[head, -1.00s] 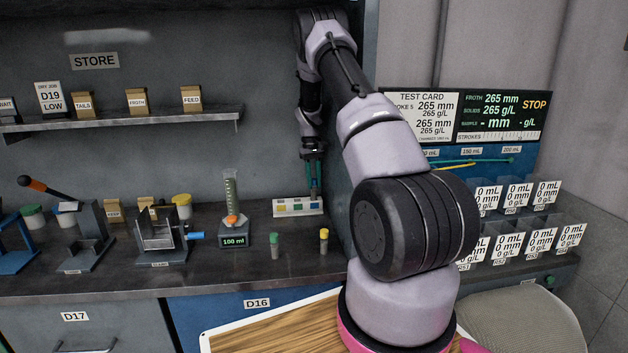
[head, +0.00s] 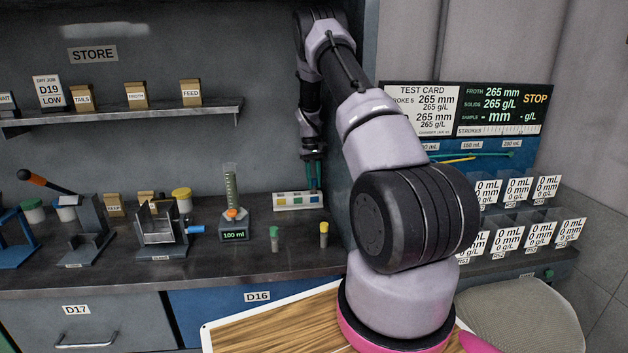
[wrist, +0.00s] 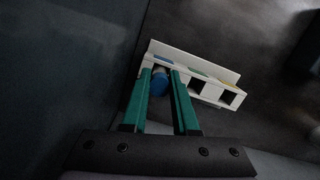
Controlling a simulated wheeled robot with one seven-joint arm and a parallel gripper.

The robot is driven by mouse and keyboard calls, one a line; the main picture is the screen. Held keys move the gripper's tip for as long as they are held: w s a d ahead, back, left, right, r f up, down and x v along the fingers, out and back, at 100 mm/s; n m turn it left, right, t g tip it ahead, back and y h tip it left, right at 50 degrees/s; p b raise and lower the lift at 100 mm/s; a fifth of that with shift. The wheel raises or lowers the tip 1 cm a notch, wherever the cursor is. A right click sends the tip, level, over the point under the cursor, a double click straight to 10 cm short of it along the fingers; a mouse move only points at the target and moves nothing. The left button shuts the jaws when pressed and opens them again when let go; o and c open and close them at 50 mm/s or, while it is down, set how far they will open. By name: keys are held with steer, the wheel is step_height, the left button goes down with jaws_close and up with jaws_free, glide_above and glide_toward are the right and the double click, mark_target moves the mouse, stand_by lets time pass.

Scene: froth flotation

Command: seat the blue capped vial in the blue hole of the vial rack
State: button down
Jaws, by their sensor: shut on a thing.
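My gripper (wrist: 161,72) points down at the white vial rack (wrist: 212,62), with its green fingers shut on the blue capped vial (wrist: 159,84). The blue cap shows between the fingers; the vial's lower part is hidden. The vial is at the rack's blue-marked end, at or over the blue hole, which is covered; I cannot tell how deep it is. Two other square holes look empty, beside green and yellow marks. In the head view the rack (head: 285,206) stands at the back of the bench, my gripper (head: 315,175) at its right end.
A green capped vial (head: 274,239) and a yellow capped vial (head: 323,234) stand on the bench in front of the rack. A cylinder on a scale (head: 233,235) reading 100 ml is to the left. A dark panel rises close to the right of my gripper.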

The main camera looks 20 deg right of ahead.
steer(key=shift+f, duration=0.65)
steer(key=c, duration=0.6)
jaws_free()
step_height(320, 180, up, 11)
steer(key=w, duration=0.1)
steer(key=shift+w+f, duration=0.15)
steer(key=shift+w, duration=0.2)
steer(key=shift+s+a, duration=0.1)
